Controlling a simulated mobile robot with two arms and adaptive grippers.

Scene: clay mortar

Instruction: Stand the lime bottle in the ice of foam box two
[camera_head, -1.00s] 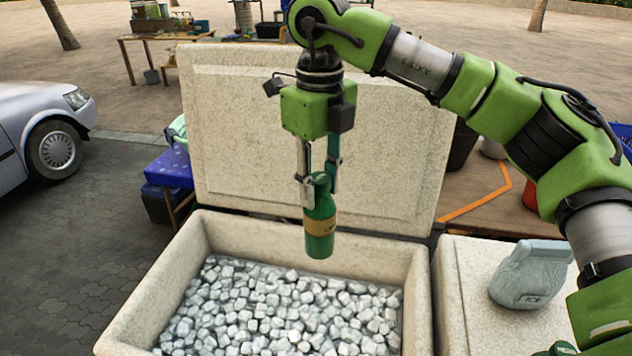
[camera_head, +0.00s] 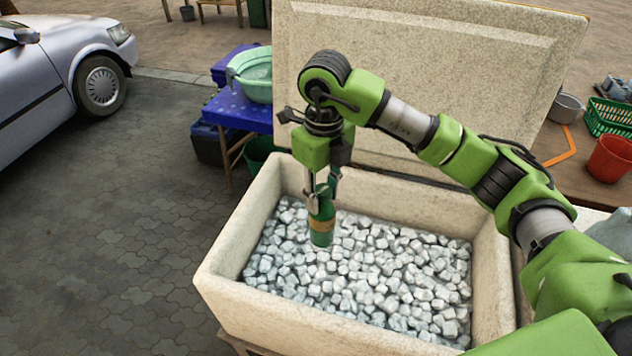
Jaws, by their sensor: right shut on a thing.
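The lime bottle (camera_head: 321,226) is green with a tan label band and hangs upright. My right gripper (camera_head: 321,190) is shut on its upper part. The bottle is over the back left part of the ice (camera_head: 365,275) in an open foam box (camera_head: 212,270). I cannot tell whether its base touches the ice or is a little above it. No number shows on the box. Its lid (camera_head: 420,60) stands open behind. My left gripper is not in view.
A blue table (camera_head: 235,112) with a green basin (camera_head: 250,72) stands left of the box. A red bucket (camera_head: 611,158) and a green basket (camera_head: 607,117) are at the right. A silver car (camera_head: 50,65) is at far left. Paving left of the box is clear.

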